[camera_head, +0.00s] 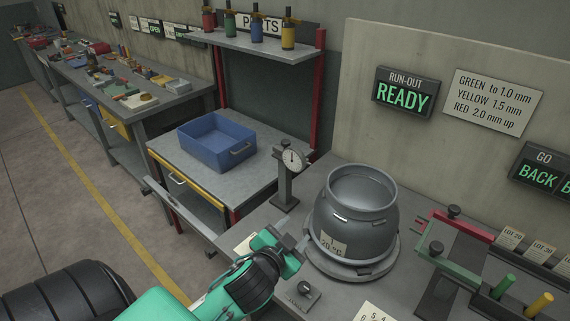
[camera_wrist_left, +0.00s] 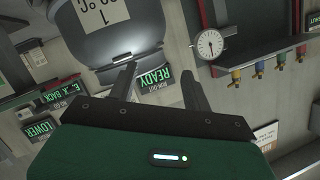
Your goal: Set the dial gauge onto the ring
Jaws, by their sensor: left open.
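The dial gauge (camera_head: 294,159) has a round white face and sits at the top of a dark upright post (camera_head: 286,187) on the bench. In the left wrist view the dial gauge (camera_wrist_left: 210,44) is right of my fingers. A grey cylindrical vessel (camera_head: 352,224) with a "20 °C" label stands on a round grey base ring (camera_head: 350,268), right of the gauge. My left gripper (camera_head: 293,232) is open and empty, in front of the post and left of the vessel. In the left wrist view its fingers (camera_wrist_left: 158,74) are spread apart, with the vessel (camera_wrist_left: 105,30) beyond. My right gripper is not in view.
A small plate with a dark knob (camera_head: 305,291) lies in front of the vessel. Green and red bars with knobs (camera_head: 452,265) stand at the right. A blue bin (camera_head: 216,142) rests on a side table. A wall sign (camera_head: 406,93) reads "RUN-OUT READY".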

